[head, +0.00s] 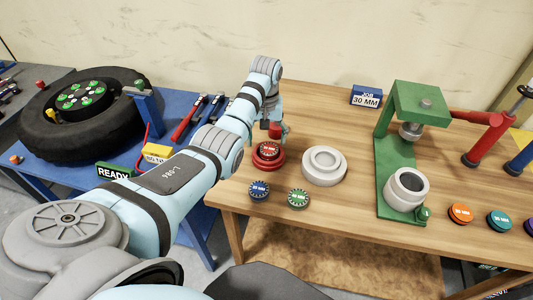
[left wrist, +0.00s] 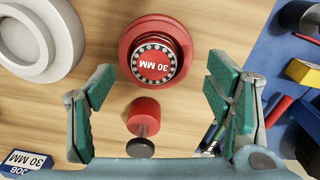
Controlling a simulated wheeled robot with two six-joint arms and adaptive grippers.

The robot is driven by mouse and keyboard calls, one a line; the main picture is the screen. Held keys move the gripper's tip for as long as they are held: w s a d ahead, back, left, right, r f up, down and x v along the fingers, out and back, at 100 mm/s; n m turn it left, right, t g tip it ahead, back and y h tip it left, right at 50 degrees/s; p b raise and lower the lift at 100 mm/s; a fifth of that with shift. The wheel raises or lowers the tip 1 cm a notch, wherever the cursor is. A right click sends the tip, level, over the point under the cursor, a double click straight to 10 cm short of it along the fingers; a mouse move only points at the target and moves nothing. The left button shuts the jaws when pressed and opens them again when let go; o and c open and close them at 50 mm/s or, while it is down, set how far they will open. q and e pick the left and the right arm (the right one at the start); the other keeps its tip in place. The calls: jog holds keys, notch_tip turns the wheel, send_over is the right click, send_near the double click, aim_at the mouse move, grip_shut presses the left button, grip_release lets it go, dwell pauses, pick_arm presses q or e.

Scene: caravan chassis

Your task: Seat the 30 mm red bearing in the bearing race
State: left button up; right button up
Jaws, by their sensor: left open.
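The red 30 mm bearing (head: 268,151) lies flat, label up, on a wider red round base on the wooden table. In the left wrist view the bearing (left wrist: 154,64) shows a ring of balls around its label. My left gripper (left wrist: 161,80) is open and empty, its green-padded fingers apart on either side of the bearing's line, above the table. In the head view its fingers are mostly hidden by my arm. A white stepped ring (head: 324,165) stands right of the bearing; a grey hollow cylinder (head: 408,188) sits on the green press. I cannot tell which is the race.
A small red cylinder with a dark end (left wrist: 143,118) stands close behind the bearing. Blue (head: 259,190) and green (head: 298,198) bearings lie in front. The green press (head: 415,105) stands right, with orange (head: 461,213) and teal (head: 499,221) discs beyond. A blue job sign (head: 366,96) stands behind.

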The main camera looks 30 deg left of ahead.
aim_at(270, 147)
pick_arm(q)
jog(key=f, duration=0.1)
jog(key=w+f, duration=0.1)
jog(key=f, duration=0.2)
jog(key=shift+w+f, duration=0.25)
jog(key=shift+w+f+b, duration=0.3)
jog(key=shift+w+f, duration=0.35)
jog(key=shift+f, duration=0.2)
jog(key=shift+s+r, duration=0.1)
jog(key=shift+s, duration=0.05)
jog(key=shift+s+a+r, duration=0.1)
jog(key=shift+s+r, duration=0.05)
jog(key=shift+s, duration=0.1)
jog(key=shift+c, duration=1)
jog(key=shift+s+r, duration=0.2)
jog(key=shift+s, duration=0.1)
jog(key=c, duration=1)
jog(key=shift+w+f, duration=0.1)
jog(key=shift+w, duration=0.05)
jog(key=c, duration=0.3)
pick_arm(e)
jog(key=shift+w+f, duration=0.25)
jog(key=shift+w, duration=0.75)
